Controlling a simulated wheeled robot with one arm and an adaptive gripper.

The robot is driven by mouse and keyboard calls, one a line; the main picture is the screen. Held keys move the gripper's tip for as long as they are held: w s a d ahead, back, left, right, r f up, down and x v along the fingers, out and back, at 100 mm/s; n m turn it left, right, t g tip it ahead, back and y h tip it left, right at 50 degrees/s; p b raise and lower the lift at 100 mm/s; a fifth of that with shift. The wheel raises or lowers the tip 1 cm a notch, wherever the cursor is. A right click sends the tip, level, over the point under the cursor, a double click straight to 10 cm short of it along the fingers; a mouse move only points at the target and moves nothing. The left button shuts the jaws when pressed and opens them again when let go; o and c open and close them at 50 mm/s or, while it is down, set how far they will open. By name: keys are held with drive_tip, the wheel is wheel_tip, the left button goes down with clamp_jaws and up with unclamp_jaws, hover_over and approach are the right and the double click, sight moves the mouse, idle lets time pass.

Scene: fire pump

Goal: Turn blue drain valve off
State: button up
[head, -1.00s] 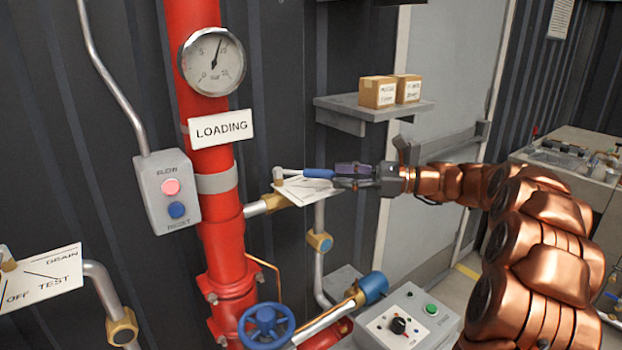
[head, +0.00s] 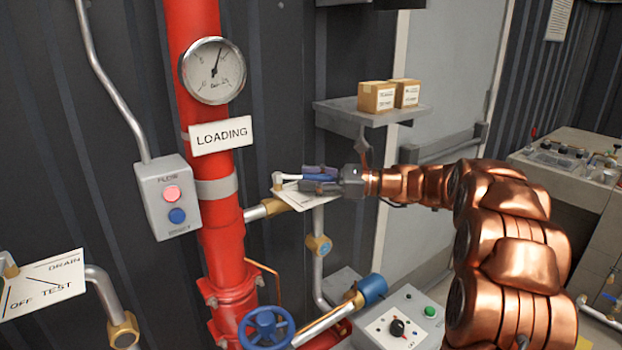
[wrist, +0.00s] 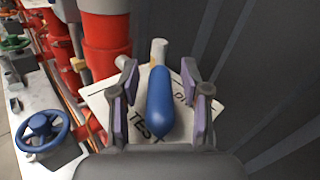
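The drain valve's blue lever handle (wrist: 159,103) lies between my gripper's two fingers in the wrist view, with gaps showing on both sides. My gripper (wrist: 159,84) is open around the handle, not closed on it. In the head view my gripper (head: 310,178) reaches in from the right, level with the lever, and its fingers partly hide the blue handle. A white sign plate (head: 308,200) lies behind and below the lever. In the wrist view "TEST" and part of another word show on this plate (wrist: 98,103).
The red riser pipe (head: 221,245) stands to the left. A shelf (head: 365,117) with two small boxes is above my gripper. A blue handwheel (head: 266,327), a blue-capped pipe (head: 371,288) and a grey control box (head: 402,318) are below. Another sign plate (head: 42,285) is at far left.

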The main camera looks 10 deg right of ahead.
clamp_jaws()
